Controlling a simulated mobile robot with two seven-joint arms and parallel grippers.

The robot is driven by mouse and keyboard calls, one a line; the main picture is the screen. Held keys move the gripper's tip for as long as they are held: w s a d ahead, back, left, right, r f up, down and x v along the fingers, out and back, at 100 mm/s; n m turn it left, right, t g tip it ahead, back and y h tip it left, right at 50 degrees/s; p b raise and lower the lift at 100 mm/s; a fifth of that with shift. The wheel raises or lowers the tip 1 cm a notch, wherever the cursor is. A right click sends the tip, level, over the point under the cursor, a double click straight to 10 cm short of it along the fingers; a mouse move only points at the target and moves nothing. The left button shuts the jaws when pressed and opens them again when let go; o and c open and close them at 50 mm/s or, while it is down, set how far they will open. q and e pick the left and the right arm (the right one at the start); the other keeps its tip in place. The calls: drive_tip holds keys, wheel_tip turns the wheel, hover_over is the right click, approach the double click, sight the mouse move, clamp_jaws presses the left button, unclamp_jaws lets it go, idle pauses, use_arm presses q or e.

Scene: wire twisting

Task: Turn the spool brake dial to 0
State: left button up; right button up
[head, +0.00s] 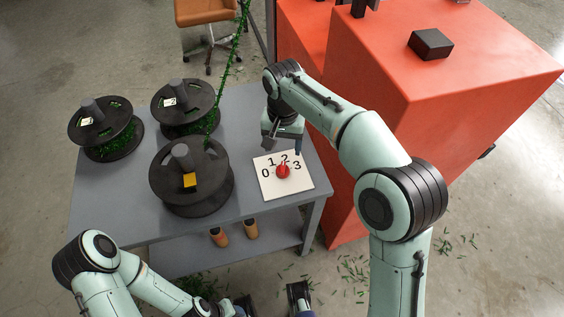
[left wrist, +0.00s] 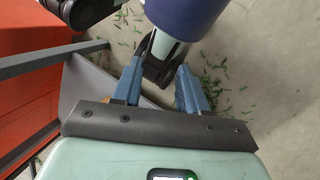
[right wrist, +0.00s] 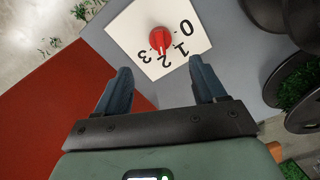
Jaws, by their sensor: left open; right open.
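The spool brake dial (head: 283,171) is a red knob on a white plate (head: 268,187) marked 0, 1, 2 and 3, at the table's right end. It also shows in the right wrist view (right wrist: 161,40), where its pointer mark seems to face the 2; this is small. My right gripper (head: 283,146) is open and empty, just behind the plate in the head view. In the right wrist view its fingers (right wrist: 160,88) are spread and apart from the knob. My left gripper (left wrist: 160,88) is open and empty over the floor, away from the dial.
A black spool (head: 190,200) with a yellow tag stands left of the plate on the grey table (head: 245,125). Two spools with green wire (head: 105,150) (head: 187,128) stand farther back. A large orange block (head: 460,90) rises right of the table. Green clippings litter the floor.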

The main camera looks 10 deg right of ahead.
sight(283, 167)
use_arm(q)
drive_tip(key=shift+w+f+b, duration=0.5)
drive_tip(key=shift+f+b, duration=0.4)
drive_tip(key=shift+b, duration=0.1)
use_arm(e)
wheel_tip(283, 167, down, 10)
drive_tip(key=shift+f, duration=0.1)
drive_tip(key=shift+c, duration=0.3)
drive_tip(key=c, duration=1)
